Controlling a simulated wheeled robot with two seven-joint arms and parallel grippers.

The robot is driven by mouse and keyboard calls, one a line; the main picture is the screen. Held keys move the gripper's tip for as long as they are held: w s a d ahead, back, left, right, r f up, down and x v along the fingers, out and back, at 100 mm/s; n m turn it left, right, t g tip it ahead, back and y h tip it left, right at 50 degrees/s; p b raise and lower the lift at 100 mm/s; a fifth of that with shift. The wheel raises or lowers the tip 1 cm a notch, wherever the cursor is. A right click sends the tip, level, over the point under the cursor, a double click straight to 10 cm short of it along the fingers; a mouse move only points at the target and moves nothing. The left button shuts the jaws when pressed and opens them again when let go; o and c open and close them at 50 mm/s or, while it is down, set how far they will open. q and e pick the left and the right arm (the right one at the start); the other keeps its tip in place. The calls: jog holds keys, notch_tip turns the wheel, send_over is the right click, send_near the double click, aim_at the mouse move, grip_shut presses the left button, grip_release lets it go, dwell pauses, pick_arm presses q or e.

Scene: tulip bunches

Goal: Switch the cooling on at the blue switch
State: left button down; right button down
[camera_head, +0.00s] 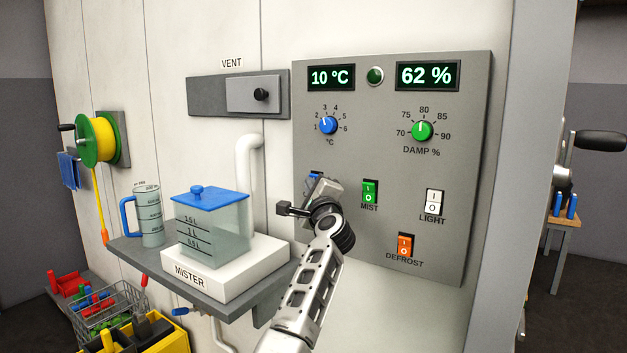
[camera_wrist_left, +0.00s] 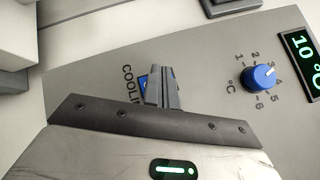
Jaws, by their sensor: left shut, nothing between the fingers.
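The blue switch (camera_head: 314,177) is on the grey control panel (camera_head: 460,150), below the blue °C dial. My left gripper (camera_head: 316,191) is in front of it and hides most of it in the head view. In the left wrist view a strip of the blue switch (camera_wrist_left: 143,82) shows beside the shut fingers (camera_wrist_left: 160,76), next to the partly covered label "COOLING". The fingers are shut and empty, close to the switch; I cannot tell whether they touch it. The switch's rocker position is hidden. My right gripper is not in view.
The green MIST switch (camera_head: 370,192) is just right of my gripper; the white LIGHT switch (camera_head: 433,203) and orange DEFROST switch (camera_head: 405,246) are farther right. The blue dial (camera_head: 328,125) is above. The mister tank (camera_head: 212,235) stands on the shelf at left. Displays read 10 °C and 62 %.

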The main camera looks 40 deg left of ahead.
pick_arm(q)
jog(key=shift+w, duration=0.25)
dwell(0.3)
jog(key=shift+s, duration=0.1)
jog(key=shift+s+f, duration=0.2)
jog(key=shift+s, duration=0.45)
jog(key=s, duration=0.1)
jog(key=s+f+p, duration=0.1)
jog(key=s, duration=0.1)
jog(key=s+f, duration=0.1)
jog(key=shift+s+d, duration=0.3)
jog(key=shift+s, duration=0.05)
dwell(0.5)
